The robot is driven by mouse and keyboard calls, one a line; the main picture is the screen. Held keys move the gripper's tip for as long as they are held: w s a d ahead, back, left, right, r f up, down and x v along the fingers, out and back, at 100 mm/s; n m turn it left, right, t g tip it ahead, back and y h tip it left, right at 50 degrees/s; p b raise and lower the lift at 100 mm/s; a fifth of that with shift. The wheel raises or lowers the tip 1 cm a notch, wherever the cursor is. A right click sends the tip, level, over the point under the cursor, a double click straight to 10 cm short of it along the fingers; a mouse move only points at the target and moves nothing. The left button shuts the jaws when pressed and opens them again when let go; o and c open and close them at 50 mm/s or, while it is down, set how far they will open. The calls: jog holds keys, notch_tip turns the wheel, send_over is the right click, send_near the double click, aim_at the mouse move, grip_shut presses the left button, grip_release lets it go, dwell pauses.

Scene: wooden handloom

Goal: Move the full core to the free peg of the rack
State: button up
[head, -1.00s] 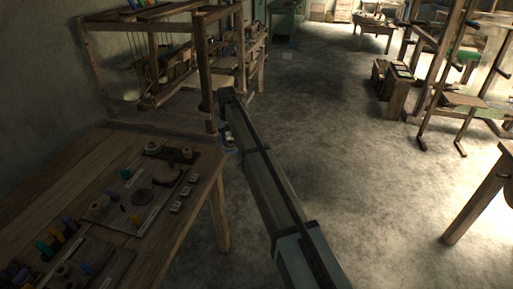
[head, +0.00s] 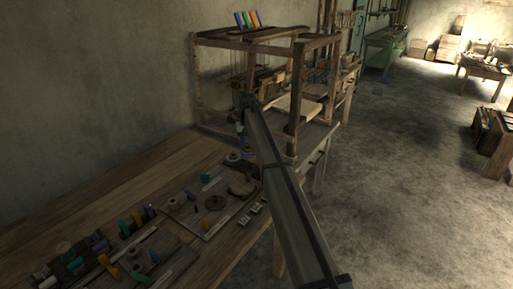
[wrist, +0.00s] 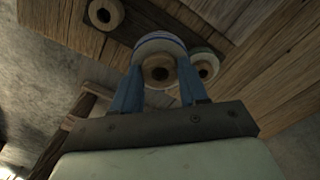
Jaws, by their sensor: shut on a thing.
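My gripper (wrist: 160,82) has two blue fingers, shut on a pale round core (wrist: 158,46) with a dark central hole and bluish bands on its side. Whether it is the full core I cannot tell. In the head view my gripper (head: 241,130) is small, above the far end of the bench, and hides most of what it holds. Two other pale cores, one at upper left (wrist: 104,13) and one behind the held core (wrist: 206,67), show in the wrist view. I cannot make out the rack or a free peg for certain.
The wooden bench (head: 110,190) bears a board (head: 222,218) with discs and small parts, and several coloured spools (head: 104,262) at front left. A wooden loom frame (head: 297,95) stands close behind my gripper. Open floor (head: 400,190) lies to the right.

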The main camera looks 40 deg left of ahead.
aim_at(248, 157)
jog(key=shift+f, duration=2.95)
jog(key=shift+f, duration=0.65)
jog(key=o, duration=0.9)
jog(key=shift+o, duration=0.5)
jog(key=o, duration=0.3)
notch_tip(248, 157, up, 7)
